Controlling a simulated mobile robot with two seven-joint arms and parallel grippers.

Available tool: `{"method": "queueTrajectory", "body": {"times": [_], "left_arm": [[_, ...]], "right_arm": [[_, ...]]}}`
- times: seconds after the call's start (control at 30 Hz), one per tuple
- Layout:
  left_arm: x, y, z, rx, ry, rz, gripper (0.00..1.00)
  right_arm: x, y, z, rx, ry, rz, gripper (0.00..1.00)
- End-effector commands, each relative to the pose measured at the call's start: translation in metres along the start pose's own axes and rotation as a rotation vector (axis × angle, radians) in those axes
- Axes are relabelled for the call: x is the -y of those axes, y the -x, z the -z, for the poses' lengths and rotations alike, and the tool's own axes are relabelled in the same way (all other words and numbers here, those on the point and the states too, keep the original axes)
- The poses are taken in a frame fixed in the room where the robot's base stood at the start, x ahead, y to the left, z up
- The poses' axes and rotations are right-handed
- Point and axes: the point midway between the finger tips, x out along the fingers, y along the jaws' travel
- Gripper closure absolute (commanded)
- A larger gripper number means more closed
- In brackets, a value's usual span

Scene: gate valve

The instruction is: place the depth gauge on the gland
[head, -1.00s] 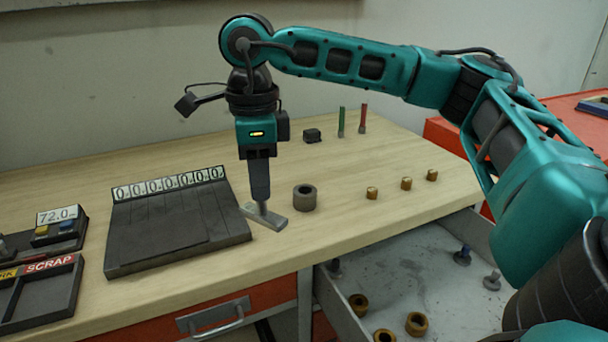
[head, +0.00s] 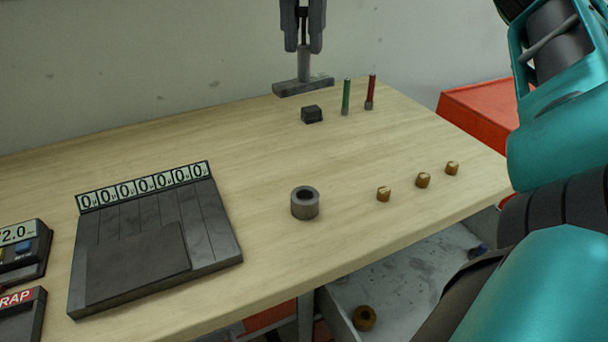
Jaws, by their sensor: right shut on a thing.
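The depth gauge (head: 303,85) is a grey T-shape with an upright stem and a flat bar across its bottom. My right gripper (head: 303,44) is shut on the stem at the top of the head view. The gauge hangs bar-down, apart from the tabletop. A thick grey hollow ring (head: 305,203), which looks like the gland, stands upright on the table with its hole facing up. In the picture it lies well below the gauge, and nothing is on it. My left gripper is out of view.
A dark sloped board with a row of zero counters (head: 150,240) is at left. A black block (head: 312,114), a green pin (head: 346,97) and a red pin (head: 370,92) stand behind the ring. Brass pieces (head: 423,180) are at right. An open drawer (head: 400,285) is below.

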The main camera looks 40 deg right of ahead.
Motion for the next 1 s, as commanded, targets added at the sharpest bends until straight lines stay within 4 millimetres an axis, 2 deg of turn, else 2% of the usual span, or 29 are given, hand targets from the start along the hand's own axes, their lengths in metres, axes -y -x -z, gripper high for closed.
{"method": "queueTrajectory", "body": {"times": [0.17, 1.0], "left_arm": [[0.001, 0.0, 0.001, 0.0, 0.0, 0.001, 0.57], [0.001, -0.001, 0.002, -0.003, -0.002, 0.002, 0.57]], "right_arm": [[0.002, 0.0, 0.0, -0.002, -0.055, 0.002, 1.0], [0.003, -0.088, 0.001, -0.002, -0.055, 0.004, 1.0]]}}
